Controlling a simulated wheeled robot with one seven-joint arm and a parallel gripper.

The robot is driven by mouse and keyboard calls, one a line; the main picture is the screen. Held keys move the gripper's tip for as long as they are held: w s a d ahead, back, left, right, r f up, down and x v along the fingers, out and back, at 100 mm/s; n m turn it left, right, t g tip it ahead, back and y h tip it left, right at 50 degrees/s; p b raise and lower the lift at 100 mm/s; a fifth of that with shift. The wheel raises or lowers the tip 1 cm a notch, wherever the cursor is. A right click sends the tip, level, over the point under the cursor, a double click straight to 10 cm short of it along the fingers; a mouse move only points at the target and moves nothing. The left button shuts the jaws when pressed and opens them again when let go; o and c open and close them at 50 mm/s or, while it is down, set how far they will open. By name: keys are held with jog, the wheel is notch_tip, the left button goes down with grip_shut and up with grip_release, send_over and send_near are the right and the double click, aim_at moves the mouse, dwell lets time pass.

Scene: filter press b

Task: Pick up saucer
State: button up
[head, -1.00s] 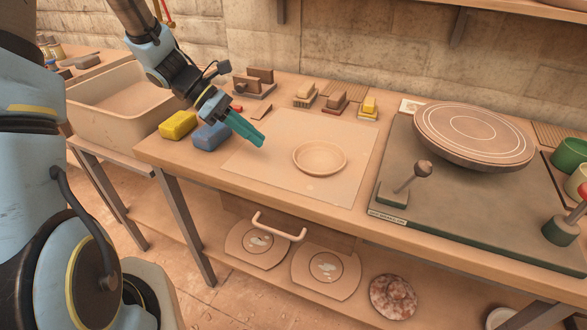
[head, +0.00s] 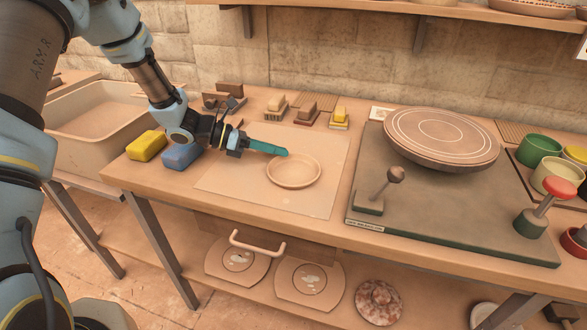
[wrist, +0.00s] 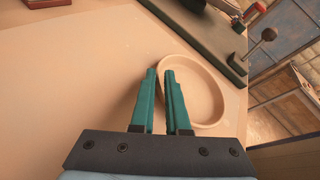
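The saucer (head: 294,174) is a shallow, round, clay-coloured dish lying flat on a pale board on the workbench. My gripper (head: 284,153) has teal fingers and reaches in from the left, low and nearly level, with its tips at the saucer's back-left rim in the head view. In the wrist view my gripper (wrist: 161,72) shows two fingers with a narrow gap between them and nothing held. The saucer (wrist: 208,92) is ahead and to the right there, its near-left rim lining up with the gap. The right finger hides part of the rim. Contact cannot be told.
A yellow sponge (head: 146,146) and a blue sponge (head: 181,156) lie left of the board (head: 235,180). A dark base with a knobbed lever (head: 395,174) and a round wheel (head: 441,138) stands at right. Small brushes and blocks line the back.

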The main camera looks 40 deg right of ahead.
jog(key=shift+x, duration=1.45)
jog(key=shift+c, duration=0.2)
grip_shut()
jog(key=shift+w+r, duration=0.1)
